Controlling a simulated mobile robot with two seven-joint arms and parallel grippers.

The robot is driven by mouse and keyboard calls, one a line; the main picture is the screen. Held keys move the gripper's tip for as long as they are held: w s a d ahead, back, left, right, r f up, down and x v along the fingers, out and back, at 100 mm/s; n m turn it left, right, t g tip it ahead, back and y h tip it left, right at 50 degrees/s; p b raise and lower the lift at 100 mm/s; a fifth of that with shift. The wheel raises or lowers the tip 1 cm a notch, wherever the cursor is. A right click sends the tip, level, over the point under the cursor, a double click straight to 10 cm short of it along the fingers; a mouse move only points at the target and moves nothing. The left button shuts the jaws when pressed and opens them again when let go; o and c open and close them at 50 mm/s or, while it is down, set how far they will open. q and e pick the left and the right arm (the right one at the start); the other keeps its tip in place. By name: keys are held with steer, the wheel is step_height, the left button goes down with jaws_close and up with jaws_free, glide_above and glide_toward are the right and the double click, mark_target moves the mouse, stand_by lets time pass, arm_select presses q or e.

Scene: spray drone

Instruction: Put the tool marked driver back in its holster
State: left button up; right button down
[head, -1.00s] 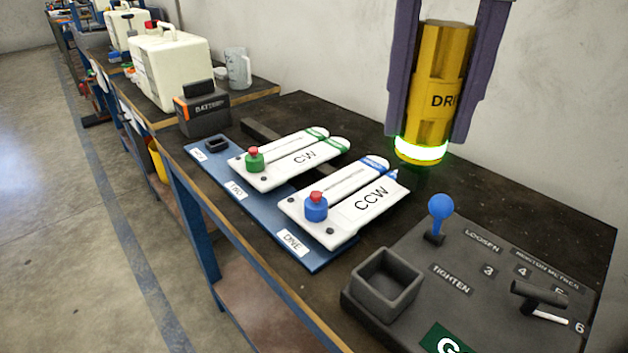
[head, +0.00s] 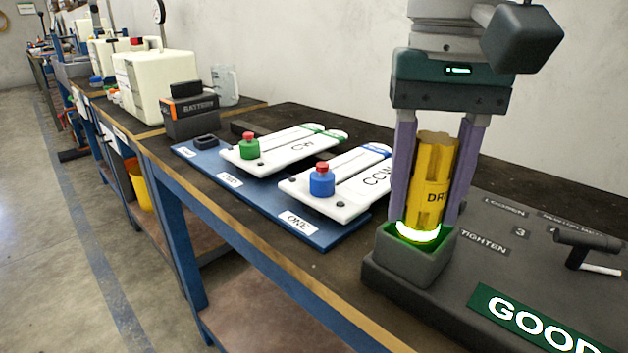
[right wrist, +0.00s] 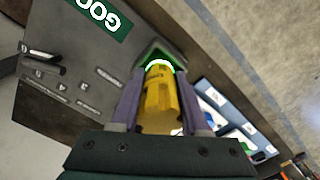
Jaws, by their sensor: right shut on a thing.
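The yellow driver (head: 434,190) is upright, with its label partly cut off and a glowing green-white ring at its lower end. My right gripper (head: 432,215) is shut on it, one purple finger on each side. The holster is the dark square open box (head: 412,268) on the grey panel. The driver's glowing lower end is at the box's mouth, just within its rim; how deep it sits is hidden by the front wall. The right wrist view also shows the driver (right wrist: 160,98) between the fingers, its ring at the box (right wrist: 152,50). My left gripper is not in view.
The grey panel (head: 480,275) carries a lever (head: 585,250) and a green GOOD sign (head: 535,318). A blue board (head: 300,228) with white CW and CCW arms lies left of the box. A battery (head: 190,110) stands farther back.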

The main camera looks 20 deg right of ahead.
steer(key=shift+d, duration=0.15)
steer(key=c, duration=0.8)
jaws_free()
steer(key=shift+f, duration=0.1)
steer(key=shift+c, duration=0.2)
steer(key=o, duration=0.4)
steer(key=shift+o, duration=0.2)
steer(key=shift+r, duration=0.35)
step_height(320, 180, up, 12)
steer(key=shift+f+p, duration=0.15)
steer(key=shift+p, duration=0.6)
